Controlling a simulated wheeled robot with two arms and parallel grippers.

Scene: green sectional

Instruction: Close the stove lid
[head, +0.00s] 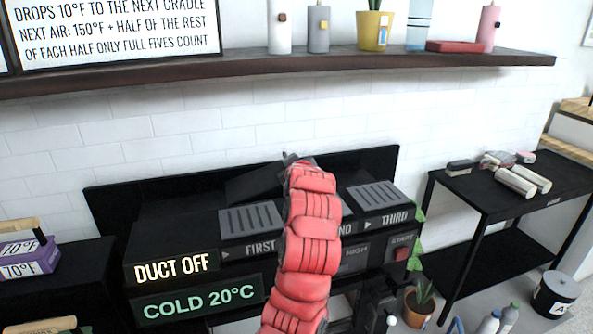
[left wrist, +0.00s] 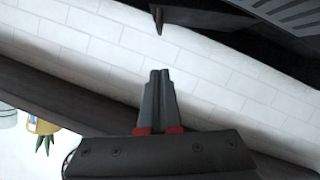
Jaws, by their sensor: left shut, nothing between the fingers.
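The black stove (head: 170,240) stands against the white tile wall, with grey slatted plates on top labelled FIRST and THIRD and a middle label partly hidden by my arm. A dark slab (head: 256,182), which looks like the raised lid, tilts up behind the FIRST plate. My left gripper (head: 290,158) is above the back of the stove, at the slab's upper right, mostly hidden by my red arm. In the left wrist view its fingers (left wrist: 160,75) are shut and empty. A dark prong (left wrist: 158,20) on a dark panel is just beyond the fingertips, apart from them. My right gripper is not in view.
A dark shelf (head: 150,77) with bottles and a yellow pot (head: 374,32) runs above the stove. A black side table (head: 505,205) stands right, and a purple box (head: 30,256) sits left. A potted plant (head: 419,305) is at the lower right.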

